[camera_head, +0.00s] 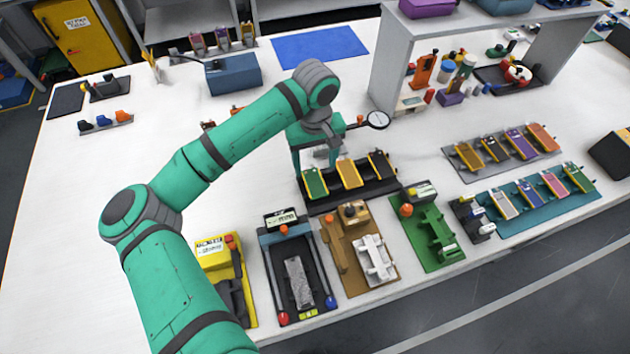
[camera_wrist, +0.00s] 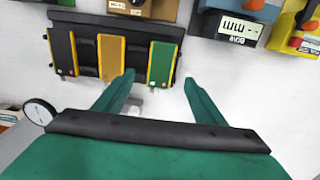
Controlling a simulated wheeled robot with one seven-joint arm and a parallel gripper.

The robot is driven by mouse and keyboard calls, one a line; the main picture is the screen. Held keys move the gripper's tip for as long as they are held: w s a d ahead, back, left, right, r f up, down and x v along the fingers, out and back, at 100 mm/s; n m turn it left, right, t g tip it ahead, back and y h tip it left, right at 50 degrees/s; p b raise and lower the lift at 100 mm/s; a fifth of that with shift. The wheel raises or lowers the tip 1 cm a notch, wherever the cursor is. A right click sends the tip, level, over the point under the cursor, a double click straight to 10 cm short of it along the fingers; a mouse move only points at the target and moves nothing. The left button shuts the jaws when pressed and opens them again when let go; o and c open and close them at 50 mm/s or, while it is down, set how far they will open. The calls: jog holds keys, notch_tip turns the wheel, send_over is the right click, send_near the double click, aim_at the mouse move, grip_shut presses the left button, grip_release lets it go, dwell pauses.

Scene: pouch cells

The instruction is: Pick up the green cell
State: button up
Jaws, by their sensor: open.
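In the wrist view the green cell (camera_wrist: 161,62) is the right-hand one of the three in the black tray (camera_wrist: 85,45). My gripper (camera_head: 322,155) hangs just behind the tray in the head view, at its left part. In the wrist view my gripper (camera_wrist: 159,81) is open and empty, with its fingertips on either side of the green cell's near end. I cannot tell its height above the cell.
Several fixtures, including a brown one (camera_head: 335,235) and a green one (camera_head: 428,232), line the front edge. A teal tray (camera_head: 530,213) at the right also holds cells.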

aim_at(315, 182)
notch_tip(315, 182, down, 2)
jog(key=shift+w+f, duration=0.1)
jog(key=f, duration=0.4)
jog(key=shift+a, duration=0.2)
jog(key=shift+f, duration=0.45)
jog(key=shift+d, duration=0.15)
jog(key=c, duration=1.1)
